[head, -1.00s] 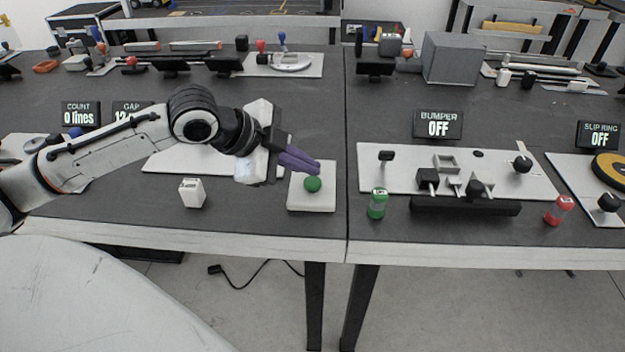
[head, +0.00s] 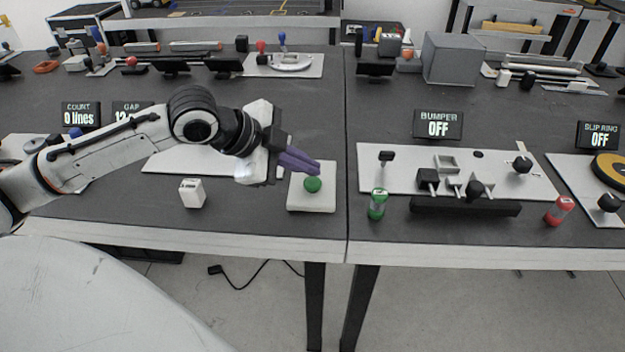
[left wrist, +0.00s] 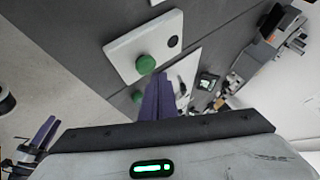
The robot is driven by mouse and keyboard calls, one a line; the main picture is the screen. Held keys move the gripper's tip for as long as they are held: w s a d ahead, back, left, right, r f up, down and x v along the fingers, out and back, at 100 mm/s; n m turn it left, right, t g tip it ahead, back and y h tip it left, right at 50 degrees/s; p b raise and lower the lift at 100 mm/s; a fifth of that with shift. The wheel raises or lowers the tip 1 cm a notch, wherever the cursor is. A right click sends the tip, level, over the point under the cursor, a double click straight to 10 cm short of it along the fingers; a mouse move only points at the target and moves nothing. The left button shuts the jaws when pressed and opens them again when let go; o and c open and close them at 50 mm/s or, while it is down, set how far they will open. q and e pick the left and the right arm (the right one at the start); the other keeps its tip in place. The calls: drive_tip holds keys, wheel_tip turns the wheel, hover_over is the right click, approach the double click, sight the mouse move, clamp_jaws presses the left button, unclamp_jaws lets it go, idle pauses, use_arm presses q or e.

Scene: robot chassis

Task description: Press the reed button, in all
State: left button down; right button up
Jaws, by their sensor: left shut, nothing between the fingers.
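A green domed button (head: 313,184) sits on a square white base (head: 312,202) near the front edge of the left table. No label naming it as the reed button is readable. My left gripper (head: 318,168) has purple fingers, shut and empty, with their tips just behind and above the button in the head view. A small gap seems to show between tips and button. In the left wrist view the button (left wrist: 146,64) and its base (left wrist: 125,50) lie just beyond the fingers (left wrist: 158,95). Purple fingers at lower left there (left wrist: 42,135) look like my right gripper.
A small white block (head: 192,193) stands left of the base. A white board (head: 190,160) lies behind, under my arm. To the right, across the table seam, are a green-capped jar (head: 377,204) and a bumper board (head: 400,180) whose display (head: 438,125) reads OFF.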

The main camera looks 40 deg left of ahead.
use_arm(q)
drive_tip(key=shift+f, duration=0.15)
idle(0.5)
drive_tip(key=shift+f, duration=0.25)
drive_tip(key=shift+f, duration=0.6)
idle(0.8)
drive_tip(key=shift+r+p, duration=1)
drive_tip(key=shift+p, duration=0.5)
